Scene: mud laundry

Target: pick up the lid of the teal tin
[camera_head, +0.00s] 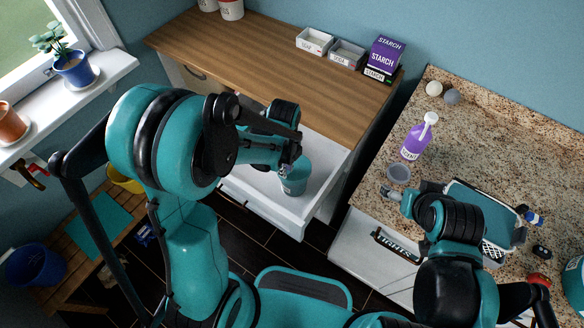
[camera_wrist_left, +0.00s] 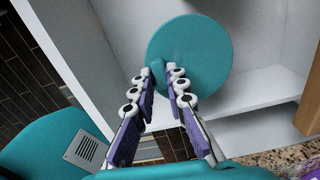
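The teal tin (camera_head: 294,180) stands upright inside the open white drawer. In the left wrist view its round teal lid (camera_wrist_left: 208,52) shows from above, with the white drawer around it. My left gripper (camera_head: 287,162) is over the tin.
The drawer (camera_head: 262,205) is pulled out below the wooden top (camera_head: 270,70), which holds small boxes and a purple starch box (camera_head: 385,55). On the granite counter (camera_head: 475,125) stand a purple bottle (camera_head: 415,142) and a basket (camera_head: 490,205). A windowsill with plants is at left.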

